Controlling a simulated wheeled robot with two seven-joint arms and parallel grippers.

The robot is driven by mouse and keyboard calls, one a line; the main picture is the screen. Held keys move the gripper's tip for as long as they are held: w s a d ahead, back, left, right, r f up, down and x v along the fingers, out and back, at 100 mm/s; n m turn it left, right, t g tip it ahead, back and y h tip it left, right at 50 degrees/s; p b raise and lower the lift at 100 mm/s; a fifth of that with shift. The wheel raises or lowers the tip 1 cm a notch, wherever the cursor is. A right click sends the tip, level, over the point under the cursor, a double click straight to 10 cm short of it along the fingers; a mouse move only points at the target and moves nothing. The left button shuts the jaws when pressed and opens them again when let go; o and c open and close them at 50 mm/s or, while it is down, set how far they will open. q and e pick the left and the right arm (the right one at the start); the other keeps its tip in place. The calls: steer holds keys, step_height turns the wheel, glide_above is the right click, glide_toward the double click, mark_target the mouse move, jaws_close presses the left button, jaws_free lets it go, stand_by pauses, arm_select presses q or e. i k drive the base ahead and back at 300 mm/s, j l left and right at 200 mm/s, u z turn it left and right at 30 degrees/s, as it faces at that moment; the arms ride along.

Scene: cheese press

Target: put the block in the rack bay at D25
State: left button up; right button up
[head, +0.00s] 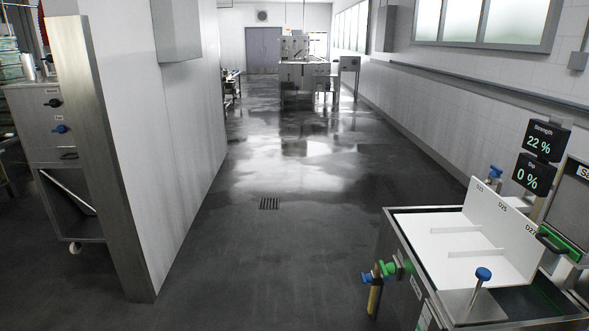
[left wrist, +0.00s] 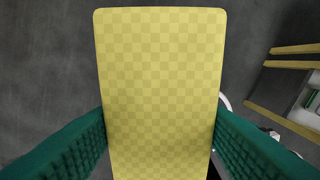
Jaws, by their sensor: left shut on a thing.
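A yellow checkered block (left wrist: 160,75) fills the middle of the left wrist view. My left gripper (left wrist: 160,130) is shut on it, with a green ridged finger on each side. The block's far end is in sight; its near end is cut off by the frame edge. In the head view neither gripper nor the block shows. The white rack (head: 518,243) stands at the lower right of the head view, in a steel tank. Its back panel carries labels, and the middle one reads D25 (head: 502,207). Low dividers separate the bays, and the D25 bay (head: 465,242) looks empty.
The steel tank (head: 398,232) has green and blue valves (head: 388,269) on its left side and a blue-topped knob (head: 483,274) in front. Displays (head: 546,141) read Strength 22 % and Dip 0 %. The dark wet floor (head: 230,250) left of the tank is clear.

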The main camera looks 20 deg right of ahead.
mark_target(449, 244)
steer(key=i+l+z, duration=0.15)
steer(key=i+z, duration=0.25)
steer(key=i, duration=0.15)
steer(key=i+z, duration=0.4)
steer(key=i+j+z, duration=0.25)
steer(key=i+z, duration=0.2)
steer(key=i, duration=0.2)
steer(key=i+l+z, duration=0.1)
steer(key=z, duration=0.35)
steer(key=i+z, duration=0.4)
steer(key=i+j+z, duration=0.1)
steer(key=z, duration=0.35)
steer(key=i+j+z, duration=0.15)
steer(key=z, duration=0.25)
steer(key=i+j+z, duration=0.25)
steer(key=z, duration=0.2)
